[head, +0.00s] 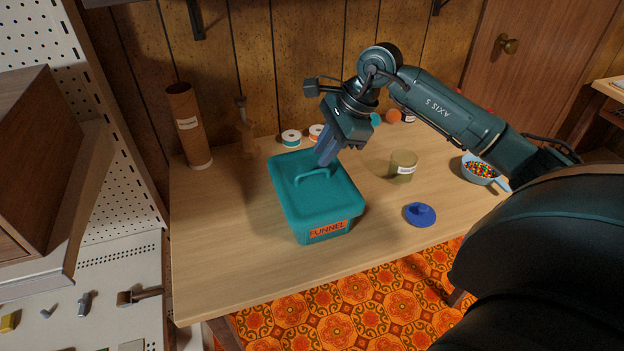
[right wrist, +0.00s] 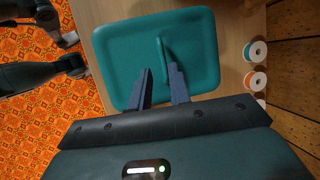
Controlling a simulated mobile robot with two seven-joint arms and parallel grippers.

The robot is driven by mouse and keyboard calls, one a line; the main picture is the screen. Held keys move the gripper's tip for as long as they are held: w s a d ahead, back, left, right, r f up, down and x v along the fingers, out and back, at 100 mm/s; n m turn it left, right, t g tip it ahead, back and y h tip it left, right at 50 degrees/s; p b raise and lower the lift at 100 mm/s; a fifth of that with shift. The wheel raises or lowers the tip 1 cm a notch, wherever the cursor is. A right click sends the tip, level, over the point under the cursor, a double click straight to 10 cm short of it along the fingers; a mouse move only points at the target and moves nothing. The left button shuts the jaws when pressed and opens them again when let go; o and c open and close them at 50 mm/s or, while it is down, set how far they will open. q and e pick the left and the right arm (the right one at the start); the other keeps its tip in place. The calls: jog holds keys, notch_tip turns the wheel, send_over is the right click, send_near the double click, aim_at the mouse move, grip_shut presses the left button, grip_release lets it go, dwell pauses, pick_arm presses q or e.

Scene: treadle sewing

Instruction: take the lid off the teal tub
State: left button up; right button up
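The teal tub (head: 318,233) stands on the wooden table with an orange label reading FUNNEL on its front. Its teal lid (head: 325,203) sits on top and has a raised bar handle (head: 312,174). The lid also fills the upper middle of the right wrist view (right wrist: 120,60), with the handle (right wrist: 164,48) upright on it. My right gripper (head: 325,160) is just above the lid, close to the handle. In the right wrist view its two fingers (right wrist: 160,70) are apart, with the handle in line with the gap. I cannot tell whether they touch it.
The table's front left is clear. A pegboard shelf stands left.

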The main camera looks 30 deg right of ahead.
aim_at(315, 171)
jog(key=shift+d+p+x, duration=0.2)
jog(key=shift+x, duration=1.3)
jog(key=shift+d+p+x, duration=0.15)
jog(key=shift+x, duration=1.35)
jog(key=shift+w+f, duration=0.1)
jog(key=shift+f, duration=0.05)
jog(key=shift+c, duration=0.5)
grip_shut()
